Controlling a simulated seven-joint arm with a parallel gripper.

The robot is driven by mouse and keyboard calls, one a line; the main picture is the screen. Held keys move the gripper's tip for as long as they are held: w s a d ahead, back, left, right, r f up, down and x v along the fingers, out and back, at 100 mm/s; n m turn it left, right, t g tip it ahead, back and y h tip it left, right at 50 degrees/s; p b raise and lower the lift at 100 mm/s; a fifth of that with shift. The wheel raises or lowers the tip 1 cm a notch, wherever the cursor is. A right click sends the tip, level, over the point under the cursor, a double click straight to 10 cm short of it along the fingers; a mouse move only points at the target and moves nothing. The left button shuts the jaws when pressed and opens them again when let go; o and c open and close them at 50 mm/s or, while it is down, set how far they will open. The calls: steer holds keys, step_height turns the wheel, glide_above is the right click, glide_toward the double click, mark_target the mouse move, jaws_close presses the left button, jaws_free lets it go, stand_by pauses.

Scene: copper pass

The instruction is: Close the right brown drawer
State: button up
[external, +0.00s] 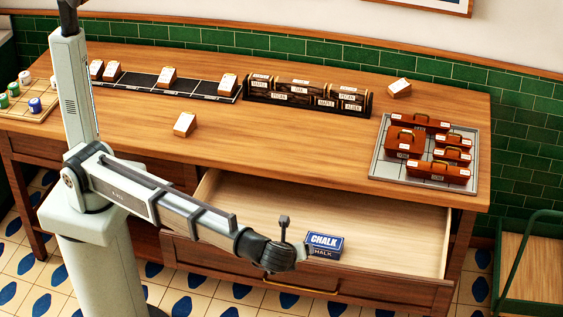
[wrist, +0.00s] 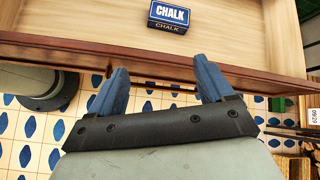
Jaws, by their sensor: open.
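The right brown drawer (external: 390,283) is pulled out from under the wooden table, and its pale inside is bare apart from a blue chalk box (external: 324,243). A brass handle (external: 300,289) runs along its front. My gripper (external: 284,225) is at the drawer's front, to the left of the chalk box. In the wrist view my gripper (wrist: 160,82) is open with nothing between its blue fingers. The fingertips overlap the brown front edge of the drawer (wrist: 160,58) in that view; I cannot tell whether they touch it. The chalk box (wrist: 169,15) lies beyond them.
The wooden tabletop (external: 290,150) holds a black rack of labelled blocks (external: 305,95), a long black tray (external: 200,88), a grey tray (external: 377,160) with brown handled boxes, and loose small boxes. A green-framed stand (external: 525,260) is at the right.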

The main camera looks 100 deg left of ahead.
steer(key=shift+a, duration=0.25)
steer(key=shift+c, duration=0.7)
steer(key=shift+s+a+f+g, duration=0.15)
steer(key=shift+s+a+f, duration=0.15)
steer(key=shift+a+f, duration=0.2)
steer(key=shift+s+a+f+g, duration=0.15)
steer(key=shift+s+a+f, duration=0.15)
steer(key=shift+a+f, duration=0.2)
steer(key=c, duration=0.3)
steer(key=shift+s+a+f+n+h, duration=0.15)
steer(key=shift+f+h, duration=0.05)
steer(key=shift+f, duration=0.4)
steer(key=shift+s+a+f+n+h, duration=0.1)
steer(key=shift+f+n+h, duration=0.1)
steer(key=shift+f, duration=0.4)
steer(key=shift+c, duration=1.4)
steer(key=shift+w+d+f+n+t, duration=0.25)
steer(key=shift+f+n+t, duration=0.25)
steer(key=shift+n+t, duration=0.15)
steer(key=c, duration=0.3)
steer(key=n, duration=0.1)
steer(key=w+d+f+n+t+h, duration=0.1)
steer(key=n, duration=0.1)
steer(key=shift+f+h, duration=0.1)
steer(key=shift+h, duration=0.2)
jaws_close()
steer(key=n+t+h, duration=0.2)
steer(key=n, duration=0.8)
glide_toward(328, 287)
steer(key=shift+x, duration=2.2)
